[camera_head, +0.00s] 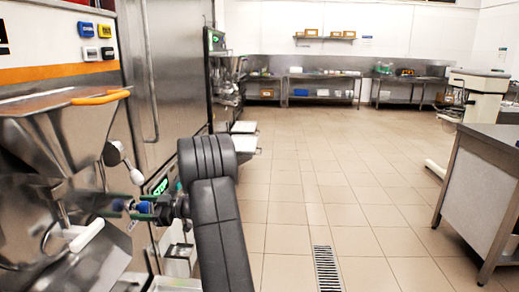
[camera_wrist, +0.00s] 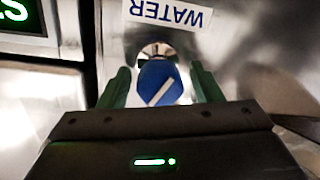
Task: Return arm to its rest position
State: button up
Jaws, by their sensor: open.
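My arm reaches from the bottom middle toward the steel freezer machine (camera_head: 60,140) at the left of the head view. My gripper (camera_head: 125,207) is at the front of this machine, by a blue knob (camera_head: 118,205). In the wrist view, the two green fingers of my gripper (camera_wrist: 161,82) stand apart, one on each side of the blue knob (camera_wrist: 157,85) with a white stripe. Gaps show between the fingers and the knob. An upside-down WATER label (camera_wrist: 168,13) is on the steel above the knob.
A white-handled lever (camera_head: 87,235) is just below my gripper. A tall steel cabinet (camera_head: 165,70) stands behind the machine. A steel-topped counter (camera_head: 485,200) is at the right. The tiled floor (camera_head: 320,190) between is clear, with a drain grate (camera_head: 327,268).

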jog(key=m+p, duration=0.4)
jog(key=shift+r+m, duration=0.2)
jog(key=shift+m, duration=0.1)
jog(key=m+p, duration=0.3)
jog(key=shift+w+p, duration=0.1)
jog(key=shift+p, duration=0.25)
jog(key=shift+m, duration=0.4)
jog(key=d, duration=0.4)
jog(key=shift+d+f+b, duration=0.25)
jog(key=shift+d+b, duration=0.05)
jog(key=shift+d, duration=0.45)
